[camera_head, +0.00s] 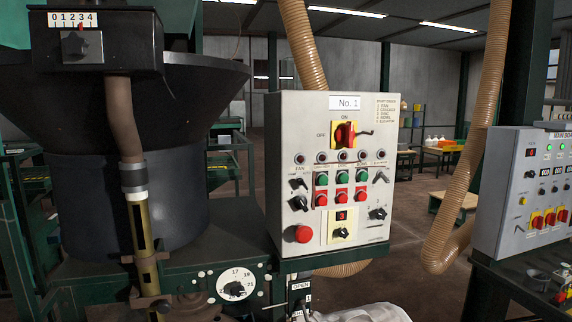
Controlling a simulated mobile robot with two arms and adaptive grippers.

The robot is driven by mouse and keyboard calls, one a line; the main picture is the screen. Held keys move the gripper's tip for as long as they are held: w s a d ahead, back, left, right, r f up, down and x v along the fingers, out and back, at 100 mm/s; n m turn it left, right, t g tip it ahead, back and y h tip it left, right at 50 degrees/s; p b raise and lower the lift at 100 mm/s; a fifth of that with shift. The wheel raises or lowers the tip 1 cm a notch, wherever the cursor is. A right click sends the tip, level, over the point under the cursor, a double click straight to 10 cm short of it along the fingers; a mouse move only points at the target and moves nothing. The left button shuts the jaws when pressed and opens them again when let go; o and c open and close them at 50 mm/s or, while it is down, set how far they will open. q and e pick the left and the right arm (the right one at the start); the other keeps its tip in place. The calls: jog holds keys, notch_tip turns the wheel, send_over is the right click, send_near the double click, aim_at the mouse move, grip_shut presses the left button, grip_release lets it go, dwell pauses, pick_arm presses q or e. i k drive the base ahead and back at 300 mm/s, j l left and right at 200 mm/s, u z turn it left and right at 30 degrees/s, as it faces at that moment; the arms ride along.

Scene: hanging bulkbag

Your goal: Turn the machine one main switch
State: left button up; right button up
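The machine one control box (281,170) is a light grey cabinet labelled "No. 1" in the middle of the view. Its main switch (344,134) is a red rotary knob on a yellow plate below that label. "ON" is written above the plate and "OFF" to its left. The knob stands out from the panel and casts a dark shadow to the right. I cannot tell clearly which mark it points to. Nothing touches the switch. Neither of my grippers shows in this view.
Below the switch are lamps, green and red buttons (341,196), black selectors and a red mushroom button (303,234). A black hopper (190,160) stands left. Corrugated hoses (475,130) hang behind and right. Another control board (515,190) stands right. Space before the panel looks clear.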

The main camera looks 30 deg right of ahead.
aim_at(345, 135)
jog(key=z, duration=1.3)
